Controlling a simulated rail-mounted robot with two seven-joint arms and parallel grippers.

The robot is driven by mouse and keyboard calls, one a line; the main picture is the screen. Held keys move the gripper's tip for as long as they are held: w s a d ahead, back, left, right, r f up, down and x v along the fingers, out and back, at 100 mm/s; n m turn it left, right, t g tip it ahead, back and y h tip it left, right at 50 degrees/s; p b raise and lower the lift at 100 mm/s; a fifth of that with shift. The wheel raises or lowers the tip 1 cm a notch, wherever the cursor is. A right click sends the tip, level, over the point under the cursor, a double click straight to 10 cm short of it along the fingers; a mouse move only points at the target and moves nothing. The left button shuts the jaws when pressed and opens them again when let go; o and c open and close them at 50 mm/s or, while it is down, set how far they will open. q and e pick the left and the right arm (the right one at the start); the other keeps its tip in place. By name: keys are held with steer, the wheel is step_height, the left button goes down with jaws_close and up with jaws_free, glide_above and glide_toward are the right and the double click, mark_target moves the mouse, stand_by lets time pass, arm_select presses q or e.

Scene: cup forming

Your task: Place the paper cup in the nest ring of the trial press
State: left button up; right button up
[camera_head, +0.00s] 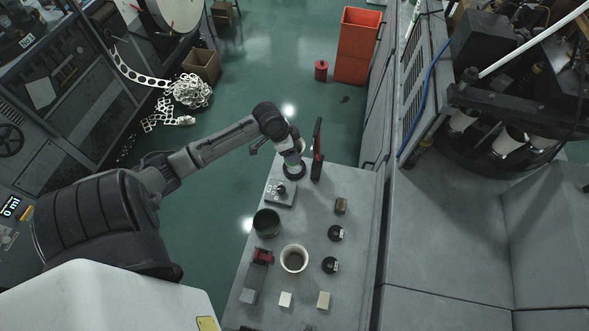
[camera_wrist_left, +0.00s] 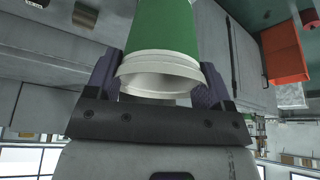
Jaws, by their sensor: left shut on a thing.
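My left gripper (camera_head: 290,148) is at the far end of the grey bench and is shut on the paper cup (camera_head: 292,158). In the left wrist view the cup (camera_wrist_left: 165,50) has a green body and a white rolled rim, and it sits between the two fingers (camera_wrist_left: 160,85). The trial press has an upright black and red part (camera_head: 317,150) just right of the cup. My right gripper is not in view.
A grey machine (camera_head: 440,220) stands close on the right. Green floor is open on the left.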

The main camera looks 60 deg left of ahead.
arm_select(q)
steer(key=m, duration=0.1)
steer(key=w+a+m+h, duration=0.1)
steer(key=m, duration=0.1)
steer(key=w+a+m+g, duration=0.1)
steer(key=shift+f+h, duration=0.2)
steer(key=shift+h, duration=0.1)
steer(key=shift+m, duration=0.4)
step_height(320, 180, down, 10)
steer(key=shift+r, duration=0.1)
steer(key=o, duration=1.1)
steer(key=v, duration=1.1)
steer(key=s+d+f+n+g+y, duration=0.1)
steer(key=s+d+f, duration=0.25)
steer(key=d, duration=0.45)
steer(key=s+d+f, duration=0.2)
steer(key=s+d, duration=0.3)
steer(key=d, duration=0.3)
steer(key=s+d+r+n+y, duration=0.1)
steer(key=s+d+r+n, duration=0.1)
steer(key=d, duration=0.5)
steer(key=s+d+r+n+t, duration=0.1)
steer(key=s+d+r+n, duration=0.2)
steer(key=s+d+r, duration=0.2)
steer(key=shift+s+d+n+y, duration=0.3)
steer(key=shift+s+d+y, duration=0.1)
steer(key=shift+s+d, duration=0.7)
